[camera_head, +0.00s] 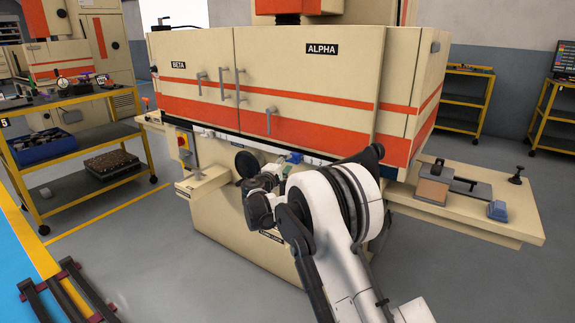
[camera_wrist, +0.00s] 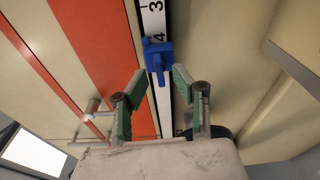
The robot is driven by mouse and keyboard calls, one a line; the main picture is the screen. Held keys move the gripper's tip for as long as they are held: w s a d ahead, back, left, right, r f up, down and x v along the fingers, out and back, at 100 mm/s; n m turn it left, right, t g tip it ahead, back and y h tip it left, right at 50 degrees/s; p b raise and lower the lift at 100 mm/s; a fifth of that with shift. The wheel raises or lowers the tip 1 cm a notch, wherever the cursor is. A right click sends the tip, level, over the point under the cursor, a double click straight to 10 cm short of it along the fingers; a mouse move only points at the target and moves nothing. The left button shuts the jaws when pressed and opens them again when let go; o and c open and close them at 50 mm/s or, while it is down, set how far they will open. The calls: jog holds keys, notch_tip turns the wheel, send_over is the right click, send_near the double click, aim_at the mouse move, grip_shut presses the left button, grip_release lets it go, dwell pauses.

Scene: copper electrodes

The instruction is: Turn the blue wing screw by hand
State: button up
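The blue wing screw (camera_wrist: 157,57) sits on a blue block on a white numbered scale, close to the mark 4, in the wrist view. My gripper (camera_wrist: 160,82) is open. Its two green-padded fingers stand on either side, with the screw between and slightly beyond the tips, and no contact is clear. In the head view a small blue part (camera_head: 295,157) shows on the rail under the machine's cabinet, next to my arm.
The cream and orange machine cabinet (camera_head: 310,85) with door handles (camera_head: 270,120) stands directly above the rail. A side shelf (camera_head: 470,215) at right carries a box and a blue object (camera_head: 497,210). A yellow-framed cart (camera_head: 80,140) stands at left.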

jog(key=v, duration=0.5)
jog(key=shift+a, duration=0.45)
jog(key=shift+s, duration=0.1)
jog(key=v, duration=1.2)
jog(key=s+d+r+m+g, duration=0.2)
jog(key=d+r, duration=0.2)
jog(key=d, duration=0.3)
jog(key=s+d+r+m+g, duration=0.1)
jog(key=s+d+r+g, duration=0.15)
jog(key=d, duration=0.55)
jog(key=s+d+r+m+g+y, duration=0.15)
jog(key=s+d+r+m, duration=0.25)
jog(key=s+d, duration=0.75)
jog(key=s+d+m+g+y, duration=0.25)
jog(key=s+d, duration=0.65)
jog(key=s, duration=0.5)
jog(key=s+f+m+y, duration=0.1)
jog(key=s+f+m, duration=0.2)
jog(key=s, duration=0.5)
jog(key=s+f+m+y, duration=0.1)
jog(key=s+f+m, duration=0.15)
jog(key=s, duration=0.55)
notch_tip(320, 180, up, 18)
jog(key=p, duration=1.8)
jog(key=shift+d+g, duration=0.15)
jog(key=shift+g, duration=0.3)
